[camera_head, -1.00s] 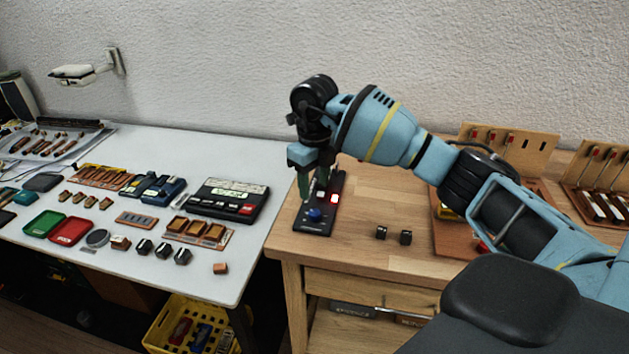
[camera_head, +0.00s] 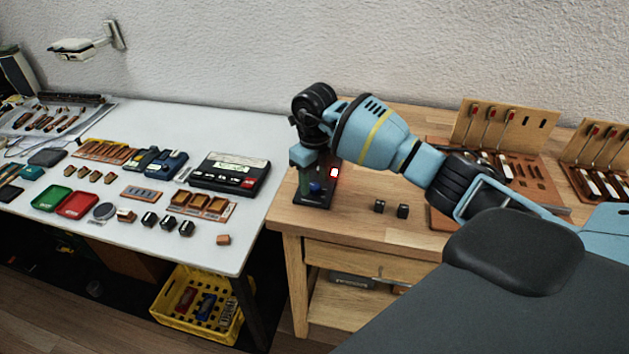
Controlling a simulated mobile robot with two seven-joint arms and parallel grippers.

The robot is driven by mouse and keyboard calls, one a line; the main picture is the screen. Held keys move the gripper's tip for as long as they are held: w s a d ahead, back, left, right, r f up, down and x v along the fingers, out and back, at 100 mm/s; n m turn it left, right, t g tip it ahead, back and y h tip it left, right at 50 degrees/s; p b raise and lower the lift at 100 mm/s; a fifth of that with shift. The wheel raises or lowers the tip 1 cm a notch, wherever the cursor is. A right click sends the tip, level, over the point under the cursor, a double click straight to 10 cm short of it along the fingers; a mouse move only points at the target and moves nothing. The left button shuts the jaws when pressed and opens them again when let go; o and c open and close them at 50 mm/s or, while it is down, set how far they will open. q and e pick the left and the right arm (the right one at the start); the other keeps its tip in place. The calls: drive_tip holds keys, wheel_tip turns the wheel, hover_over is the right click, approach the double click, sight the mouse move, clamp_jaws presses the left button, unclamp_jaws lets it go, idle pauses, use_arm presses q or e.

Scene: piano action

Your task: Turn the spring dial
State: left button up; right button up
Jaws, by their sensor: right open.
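The spring dial looks to be the blue knob (camera_head: 316,188) on a dark upright-lying panel (camera_head: 312,201) near the left edge of the wooden bench. A red light (camera_head: 334,173) glows on the panel's right side. My right gripper (camera_head: 312,172) reaches down over the panel from the right. Its fingers are open and just above or behind the knob. I cannot tell whether they touch it. The gripper and wrist hide the middle of the panel. My left gripper is not in view.
Two small black blocks (camera_head: 391,209) lie on the wooden bench (camera_head: 350,225) right of the panel. Wooden racks (camera_head: 505,130) stand at the back right. A white table (camera_head: 210,255) at left holds a black device (camera_head: 229,174), trays and small parts. A yellow crate (camera_head: 186,329) sits below.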

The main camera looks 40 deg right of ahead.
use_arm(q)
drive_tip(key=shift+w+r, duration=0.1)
use_arm(e)
drive_tip(key=shift+f, duration=0.6)
